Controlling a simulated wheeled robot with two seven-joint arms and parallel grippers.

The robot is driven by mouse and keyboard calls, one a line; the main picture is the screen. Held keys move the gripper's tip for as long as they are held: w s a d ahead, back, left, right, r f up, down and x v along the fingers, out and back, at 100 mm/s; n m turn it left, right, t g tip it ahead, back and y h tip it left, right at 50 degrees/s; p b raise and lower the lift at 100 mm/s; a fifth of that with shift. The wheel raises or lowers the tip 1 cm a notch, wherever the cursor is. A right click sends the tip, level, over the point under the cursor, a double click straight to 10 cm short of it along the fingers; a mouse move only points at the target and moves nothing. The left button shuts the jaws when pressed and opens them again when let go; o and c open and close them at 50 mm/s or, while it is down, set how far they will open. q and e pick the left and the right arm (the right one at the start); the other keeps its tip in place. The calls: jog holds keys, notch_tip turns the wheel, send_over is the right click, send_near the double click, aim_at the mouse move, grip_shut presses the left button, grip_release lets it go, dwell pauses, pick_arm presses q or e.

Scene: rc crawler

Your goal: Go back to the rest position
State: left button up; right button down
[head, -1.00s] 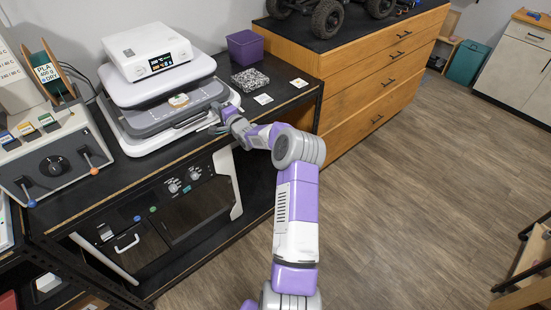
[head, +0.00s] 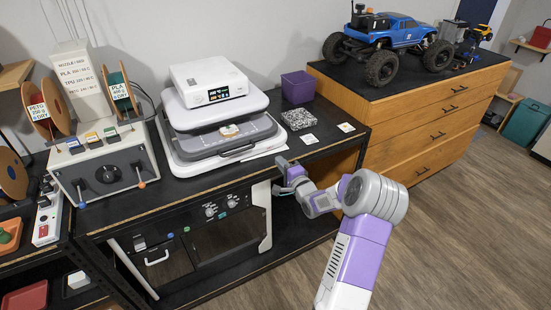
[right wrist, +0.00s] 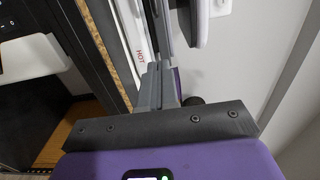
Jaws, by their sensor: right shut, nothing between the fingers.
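My right gripper (head: 284,170) shows in the head view at the front edge of the black bench (head: 335,143), just in front of the white heat press (head: 185,160). Its fingers are closed together and empty. In the right wrist view the closed grey fingers (right wrist: 158,86) point toward the white side of the press, near a strip marked HOT. My right arm reaches in from the bottom, in purple and white. My left gripper is not in view.
A spool station (head: 105,170) stands left of the press. A purple bin (head: 298,87), a speckled block (head: 298,119) and small cards are to its right. A blue crawler (head: 390,38) stands on the wooden drawers (head: 430,110). The floor at the right is open.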

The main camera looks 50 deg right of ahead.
jog(key=shift+s, duration=0.2)
jog(key=w+a+f+n+g+y, duration=0.2)
jog(key=a+f+n+y, duration=0.1)
jog(key=a+f, duration=0.6)
jog(key=w+a+f+n+g+y, duration=0.25)
jog(key=a+f, duration=0.45)
jog(key=a, duration=0.4)
jog(key=s+a+f+n+g+y, duration=0.25)
jog(key=a+f, duration=0.25)
jog(key=a, duration=0.3)
jog(key=s+a+f+n+g+y, duration=0.1)
jog(key=s+a+f+n+g, duration=0.2)
jog(key=a, duration=0.5)
jog(key=s+a+f+n+g, duration=0.3)
jog(key=s+a, duration=0.3)
jog(key=s, duration=0.2)
jog(key=s+a+f+n+g+y, duration=0.1)
jog(key=s+a+f+n+g, duration=0.2)
jog(key=s+a+n, duration=0.2)
jog(key=s+a, duration=0.2)
jog(key=s, duration=0.2)
jog(key=shift+a+f+n+y, duration=0.2)
jog(key=shift+f+n+y, duration=0.05)
jog(key=shift+n+y, duration=0.05)
jog(key=shift+s, duration=0.1)
